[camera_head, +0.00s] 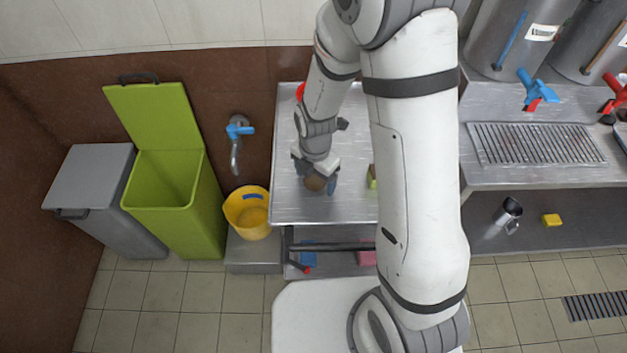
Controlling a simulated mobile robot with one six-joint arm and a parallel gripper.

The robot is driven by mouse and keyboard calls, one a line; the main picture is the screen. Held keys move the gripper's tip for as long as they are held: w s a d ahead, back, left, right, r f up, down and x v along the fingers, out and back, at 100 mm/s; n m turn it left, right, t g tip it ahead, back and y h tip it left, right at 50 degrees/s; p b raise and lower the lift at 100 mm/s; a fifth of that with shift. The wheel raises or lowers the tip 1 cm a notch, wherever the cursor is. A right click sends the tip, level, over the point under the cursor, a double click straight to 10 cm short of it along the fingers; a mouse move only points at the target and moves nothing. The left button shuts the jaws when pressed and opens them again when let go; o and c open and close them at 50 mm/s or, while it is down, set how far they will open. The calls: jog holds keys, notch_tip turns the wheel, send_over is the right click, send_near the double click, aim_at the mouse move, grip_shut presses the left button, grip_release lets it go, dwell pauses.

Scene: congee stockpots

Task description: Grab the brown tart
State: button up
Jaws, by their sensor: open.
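A small round brown thing, which looks like the brown tart (315,183), shows at the end of my arm over the steel table (285,205). My gripper (317,184) points down at it, with its fingers on either side or very close. The fingers are open. The arm and wrist hide part of the tart, and I cannot tell whether the fingers touch it.
A green and brown item (372,177) is partly hidden behind my arm, and a red thing (300,91) sits at the table's back left. A yellow bucket (247,212) and an open green bin (165,185) stand left. The table's front left is clear.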

jog(key=shift+c, duration=0.6)
jog(key=c, duration=0.9)
jog(key=shift+c, duration=0.2)
